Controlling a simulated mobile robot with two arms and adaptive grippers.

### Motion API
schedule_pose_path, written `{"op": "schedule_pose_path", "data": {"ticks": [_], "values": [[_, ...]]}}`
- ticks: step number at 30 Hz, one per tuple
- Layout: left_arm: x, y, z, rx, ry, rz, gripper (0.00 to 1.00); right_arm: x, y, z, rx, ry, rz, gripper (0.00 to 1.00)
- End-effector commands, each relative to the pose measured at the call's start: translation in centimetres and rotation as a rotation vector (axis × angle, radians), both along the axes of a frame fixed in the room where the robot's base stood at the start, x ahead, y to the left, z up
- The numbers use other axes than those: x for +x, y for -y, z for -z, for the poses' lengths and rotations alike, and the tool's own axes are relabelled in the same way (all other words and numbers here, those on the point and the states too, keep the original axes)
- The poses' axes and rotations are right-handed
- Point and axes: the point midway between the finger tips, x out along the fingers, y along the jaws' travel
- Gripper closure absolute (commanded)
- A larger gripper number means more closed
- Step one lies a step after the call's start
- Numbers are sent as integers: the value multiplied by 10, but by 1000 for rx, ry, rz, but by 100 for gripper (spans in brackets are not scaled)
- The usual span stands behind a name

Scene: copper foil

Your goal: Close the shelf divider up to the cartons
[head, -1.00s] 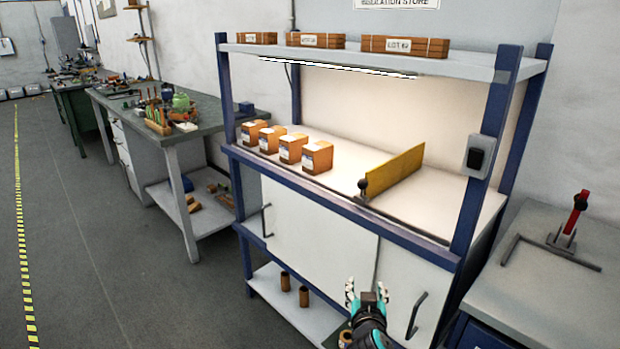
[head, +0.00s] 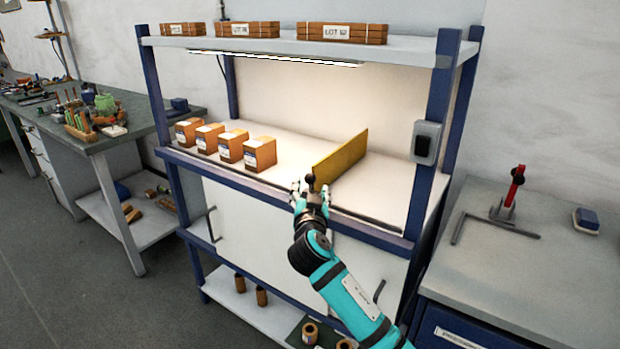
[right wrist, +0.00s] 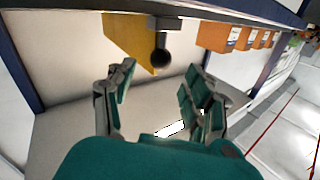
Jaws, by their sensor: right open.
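The yellow shelf divider (head: 341,160) stands upright on the lit shelf, with a dark round knob (head: 309,179) at its front end. Several orange cartons (head: 260,153) stand in a row to its left, with a clear gap of shelf between the last carton and the divider. My right gripper (head: 311,190) is open at the shelf's front edge, close to the knob. In the right wrist view the knob (right wrist: 161,58) lies ahead of the open fingers (right wrist: 157,95), between their lines, and nothing is held. My left gripper is not in view.
The shelf's blue front rail (head: 260,196) runs below the gripper. An upper shelf (head: 300,47) holds brick-coloured bundles. A grey bench (head: 520,260) with a red-handled tool stands at the right, and a green-topped bench (head: 130,128) at the left.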

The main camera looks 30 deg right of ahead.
Motion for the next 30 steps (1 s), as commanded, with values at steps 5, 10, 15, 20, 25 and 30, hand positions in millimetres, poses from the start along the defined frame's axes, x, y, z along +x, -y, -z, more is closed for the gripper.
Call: {"op": "schedule_pose_path", "data": {"ticks": [5,10,15,20,25,30], "values": [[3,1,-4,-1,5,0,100,27,18,-1,-2,0,1,47],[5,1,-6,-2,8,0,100,41,27,0,0,-1,0,47],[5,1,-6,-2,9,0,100,45,29,0,0,0,-1,47],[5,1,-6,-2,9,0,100,45,29,0,0,-1,-1,47],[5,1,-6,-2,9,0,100,44,29,1,0,-1,-1,66],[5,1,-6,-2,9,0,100,44,29,1,0,-1,-1,88]]}}
